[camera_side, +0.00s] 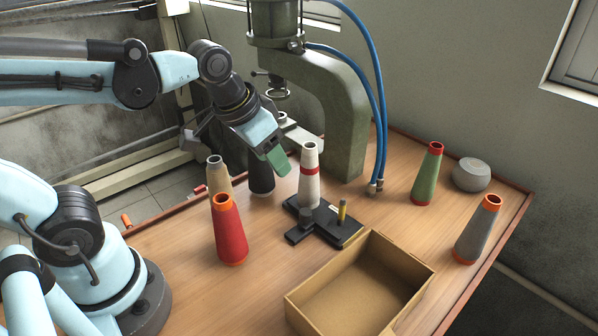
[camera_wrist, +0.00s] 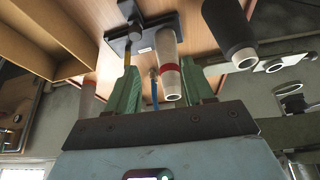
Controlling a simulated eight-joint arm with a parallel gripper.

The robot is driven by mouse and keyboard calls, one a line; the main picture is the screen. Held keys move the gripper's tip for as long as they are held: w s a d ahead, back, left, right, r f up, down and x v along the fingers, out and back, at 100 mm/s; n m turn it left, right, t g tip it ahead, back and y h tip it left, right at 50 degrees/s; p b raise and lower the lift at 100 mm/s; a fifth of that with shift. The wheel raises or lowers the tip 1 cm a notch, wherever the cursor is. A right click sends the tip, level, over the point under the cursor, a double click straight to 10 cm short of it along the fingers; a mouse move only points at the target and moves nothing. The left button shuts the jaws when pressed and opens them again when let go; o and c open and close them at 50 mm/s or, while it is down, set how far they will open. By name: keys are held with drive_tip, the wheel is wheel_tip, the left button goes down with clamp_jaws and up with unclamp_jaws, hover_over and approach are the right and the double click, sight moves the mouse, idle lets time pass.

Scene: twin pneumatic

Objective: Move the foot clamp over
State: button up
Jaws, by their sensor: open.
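A flat black T-shaped piece, which looks like the foot clamp (camera_side: 338,232), lies on the table behind the cardboard box. It carries a dark knob and an upright yellow pin (camera_side: 342,212). In the wrist view the black piece (camera_wrist: 158,26) is beyond the fingers, at top centre. A white cone with a red band (camera_side: 310,178) stands at its far end; I cannot tell whether it is on it or beside it. My gripper (camera_side: 278,160) is open and empty, above the table and left of the white cone. In the wrist view its green fingers (camera_wrist: 159,68) are spread, with the white cone (camera_wrist: 166,55) showing between them.
A red cone (camera_side: 229,232), a tan cone (camera_side: 218,175) and a black cone (camera_side: 261,178) stand nearby. The green press frame (camera_side: 345,105) and blue hoses (camera_side: 376,110) rise behind. The open box (camera_side: 415,265) is in front. Green (camera_side: 428,175) and grey cones (camera_side: 477,232) stand right.

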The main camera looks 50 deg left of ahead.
sight(306, 211)
drive_tip(key=w+d+m+g, duration=0.2)
drive_tip(key=w+d+g, duration=0.3)
drive_tip(key=f, duration=1.1)
drive_tip(key=shift+s+a+f, duration=0.15)
drive_tip(key=shift+s+f, duration=0.1)
drive_tip(key=shift+f, duration=0.05)
drive_tip(key=shift+c, duration=0.3)
clamp_jaws()
